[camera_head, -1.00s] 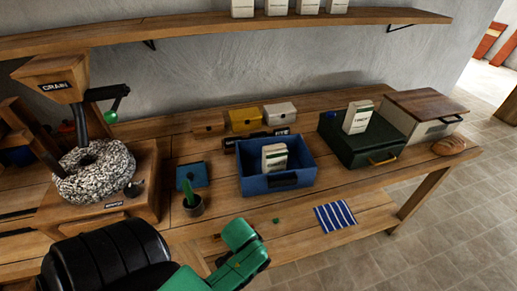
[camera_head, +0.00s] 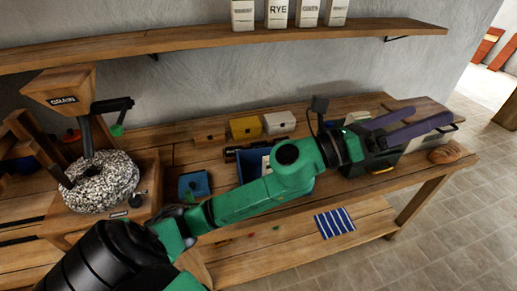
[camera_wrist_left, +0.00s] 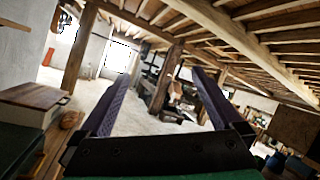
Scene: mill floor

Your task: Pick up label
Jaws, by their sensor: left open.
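My left gripper (camera_head: 430,114) is open and empty. Its two purple fingers point right, above the right part of the bench, in front of the wood-lidded box in the head view. They frame only the far room in the left wrist view (camera_wrist_left: 160,76). A dark strip (camera_head: 235,153), possibly a label plate, lies behind the blue crate (camera_head: 247,163); my left arm covers much of the crate. A GRAIN label (camera_head: 63,100) is on the mill hopper. Which label is meant is unclear. My right gripper is not in view.
The wood-lidded box (camera_head: 412,112) and a bread loaf (camera_head: 446,154) are at the bench's right end. Yellow (camera_head: 244,127) and cream (camera_head: 279,122) boxes stand near the wall. A striped cloth (camera_head: 334,221) lies on the lower shelf. Bags (camera_head: 277,14) line the wall shelf.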

